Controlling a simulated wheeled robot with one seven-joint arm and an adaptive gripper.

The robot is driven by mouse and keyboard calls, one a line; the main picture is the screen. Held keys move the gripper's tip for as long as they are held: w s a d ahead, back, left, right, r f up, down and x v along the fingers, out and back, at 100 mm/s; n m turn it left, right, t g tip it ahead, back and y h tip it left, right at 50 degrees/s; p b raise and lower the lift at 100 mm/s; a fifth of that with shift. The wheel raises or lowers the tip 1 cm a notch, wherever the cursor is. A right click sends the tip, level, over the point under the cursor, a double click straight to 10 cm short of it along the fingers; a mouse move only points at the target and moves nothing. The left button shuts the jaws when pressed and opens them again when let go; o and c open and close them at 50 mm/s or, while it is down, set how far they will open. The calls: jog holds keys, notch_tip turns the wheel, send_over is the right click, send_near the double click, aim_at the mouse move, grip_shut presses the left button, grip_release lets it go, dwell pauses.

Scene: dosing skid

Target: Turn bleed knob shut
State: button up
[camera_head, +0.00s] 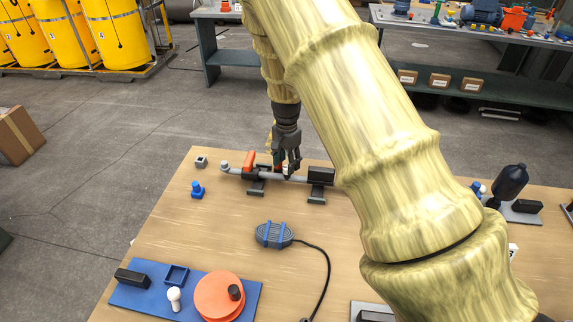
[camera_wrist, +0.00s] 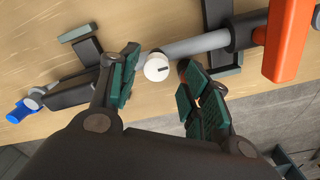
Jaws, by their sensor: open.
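The bleed knob is most likely the round white knob (camera_wrist: 157,67) with a dark slot mark, on the grey pipe in the wrist view. My gripper (camera_wrist: 160,88) is open, with one green-padded finger on each side of the knob and a gap to both. The knob lies slightly beyond the fingertips, between them. In the head view my gripper (camera_head: 288,166) points down over the grey pipe (camera_head: 300,179) at the table's far edge, and it hides the knob there. An orange lever (camera_head: 249,161) stands left of the gripper; it also shows large in the wrist view (camera_wrist: 287,38).
The pipe rests on dark stands (camera_head: 317,194) on the wooden table (camera_head: 220,235). A blue fitting (camera_head: 197,189) and a small grey block (camera_head: 201,161) are to the left. An orange disc (camera_head: 219,297) sits on a blue plate.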

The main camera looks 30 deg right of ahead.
jog(key=shift+s+f, duration=0.4)
jog(key=shift+f, duration=0.2)
jog(key=shift+w+f, duration=0.2)
jog(key=shift+f, duration=0.15)
jog(key=shift+s+r, duration=0.1)
jog(key=shift+c, duration=1.3)
jog(key=c, duration=0.8)
